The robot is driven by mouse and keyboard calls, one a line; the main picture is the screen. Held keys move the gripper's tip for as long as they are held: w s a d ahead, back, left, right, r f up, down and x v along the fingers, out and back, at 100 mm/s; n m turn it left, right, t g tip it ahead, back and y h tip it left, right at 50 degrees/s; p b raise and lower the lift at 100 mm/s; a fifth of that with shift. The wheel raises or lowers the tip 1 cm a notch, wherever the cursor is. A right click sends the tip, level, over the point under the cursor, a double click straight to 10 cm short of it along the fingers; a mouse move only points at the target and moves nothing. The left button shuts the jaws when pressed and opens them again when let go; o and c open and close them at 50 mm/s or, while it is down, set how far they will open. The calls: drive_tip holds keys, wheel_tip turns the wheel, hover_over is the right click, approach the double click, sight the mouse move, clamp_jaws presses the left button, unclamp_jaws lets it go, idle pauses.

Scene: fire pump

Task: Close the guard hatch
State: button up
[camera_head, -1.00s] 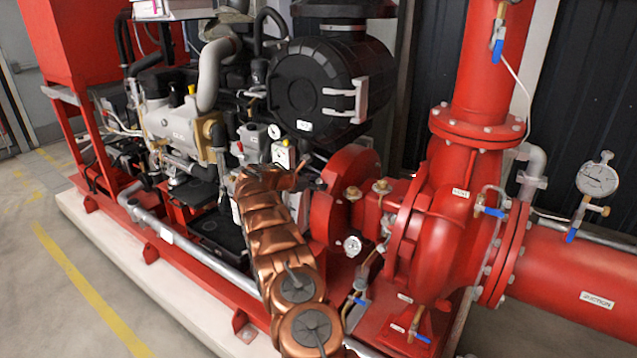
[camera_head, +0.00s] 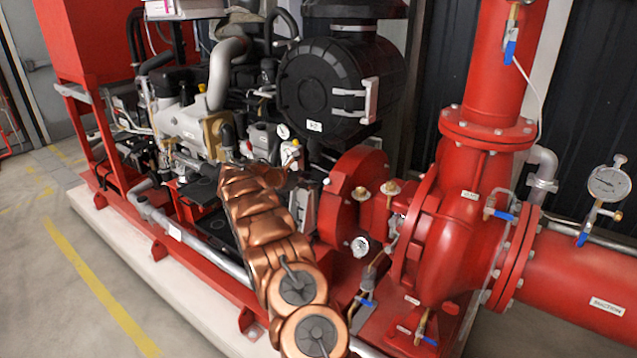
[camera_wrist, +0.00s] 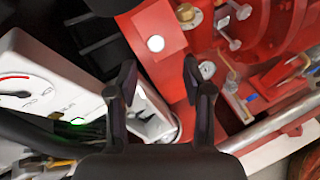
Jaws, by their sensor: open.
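The red guard housing (camera_head: 345,205) stands between the black engine and the red pump in the head view. I cannot tell for sure which part is its hatch. In the wrist view a red panel (camera_wrist: 172,62) with a pale round mark lies just beyond the fingers, and a grey-white plate (camera_wrist: 150,118) shows between and behind them. My gripper (camera_wrist: 160,75) is open with nothing held between its fingertips. I cannot tell whether a finger touches the plate. In the head view my copper-coloured arm hides the gripper.
A white gauge box (camera_wrist: 45,85) with a green light is close to the left finger. The red pump (camera_head: 455,220) with valves and a dial gauge (camera_head: 608,184) stands right. A grey rail (camera_head: 195,242) runs along the skid. Free floor (camera_head: 60,290) lies left.

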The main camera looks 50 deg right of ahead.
drive_tip(key=shift+v, duration=2.1)
drive_tip(key=shift+s+d, duration=0.1)
